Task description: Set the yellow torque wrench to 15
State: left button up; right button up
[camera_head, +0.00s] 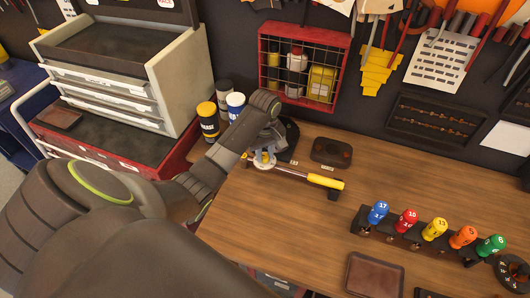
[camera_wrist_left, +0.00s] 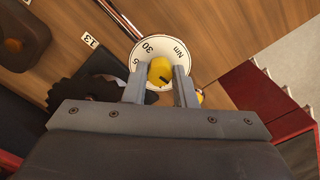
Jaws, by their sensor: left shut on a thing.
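The yellow torque wrench (camera_head: 325,181) lies on the wooden workbench, its yellow handle pointing right on a dark rest. Its round white dial (camera_head: 264,163) is at the left end, under my left gripper (camera_head: 262,153). In the left wrist view the dial (camera_wrist_left: 149,47) shows "30", "Nm" and a partly covered number ending in 5. The two fingers of my left gripper (camera_wrist_left: 160,84) are shut on this knob from both sides. The set value cannot be read clearly. My right gripper is not in view.
A rack of numbered coloured handles (camera_head: 434,229) stands at the right, with a brown tray (camera_head: 375,275) in front. A dark holder (camera_head: 331,151) sits behind the wrench. Yellow and blue-capped cans (camera_head: 208,119) stand left of the arm. The bench centre is clear.

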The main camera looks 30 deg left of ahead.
pick_arm(q)
jog(key=shift+m, duration=0.4)
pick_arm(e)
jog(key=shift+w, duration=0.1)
pick_arm(q)
jog(key=m, duration=0.3)
jog(key=shift+m, duration=0.4)
jog(key=m, duration=0.4)
jog(key=shift+m, duration=0.4)
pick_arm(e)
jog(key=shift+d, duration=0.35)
pick_arm(q)
jog(key=shift+m, duration=0.3)
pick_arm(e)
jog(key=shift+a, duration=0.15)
pick_arm(q)
jog(key=o, duration=1)
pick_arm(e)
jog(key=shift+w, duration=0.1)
pick_arm(q)
jog(key=shift+w, duration=0.1)
